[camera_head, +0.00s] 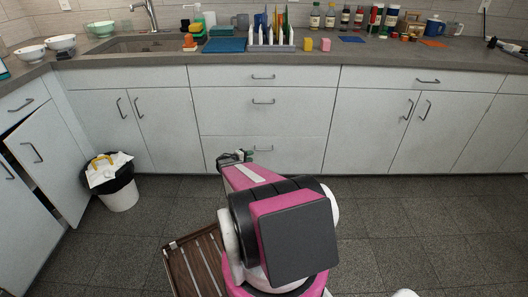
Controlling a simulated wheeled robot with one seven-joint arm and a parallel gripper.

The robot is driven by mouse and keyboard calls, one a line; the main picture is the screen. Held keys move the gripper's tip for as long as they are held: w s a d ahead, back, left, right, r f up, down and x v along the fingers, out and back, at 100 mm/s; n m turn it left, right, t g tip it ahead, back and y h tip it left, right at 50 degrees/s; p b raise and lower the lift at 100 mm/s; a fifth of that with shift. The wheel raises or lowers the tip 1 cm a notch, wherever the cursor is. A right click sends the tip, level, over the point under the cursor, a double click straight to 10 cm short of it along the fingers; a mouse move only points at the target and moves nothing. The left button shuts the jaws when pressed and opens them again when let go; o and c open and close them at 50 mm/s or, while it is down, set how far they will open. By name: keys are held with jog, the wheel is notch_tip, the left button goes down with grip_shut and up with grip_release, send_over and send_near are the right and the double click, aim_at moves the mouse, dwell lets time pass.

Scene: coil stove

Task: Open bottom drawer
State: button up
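The bottom drawer (297,153) is the lowest white front of the middle stack under the counter, and it looks shut flush with the cabinet. Its grey bar handle (265,149) shows partly, just right of my gripper. My gripper (236,157) is at the end of my pink arm, in front of the left part of the drawer. From this view I cannot tell whether it touches the drawer or handle. The fingers are small and dark, and their opening is unclear. My arm hides the lower left part of the drawer.
Two more drawers, with a middle handle (263,101) and a top handle (262,77), sit above and look shut. A trash bin (121,194) stands left. A left cabinet door (43,160) is ajar. A brown slatted object (196,263) lies beside my arm. Floor at right is clear.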

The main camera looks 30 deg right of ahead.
jog(key=shift+n+t+h, duration=0.5)
jog(key=shift+t, duration=0.1)
jog(key=x, duration=0.4)
jog(key=f+x, duration=0.1)
jog(key=x, duration=0.4)
jog(key=w+x, duration=0.1)
jog(key=x, duration=0.3)
jog(key=shift+w+f, duration=0.15)
jog(key=shift+f, duration=0.25)
grip_shut()
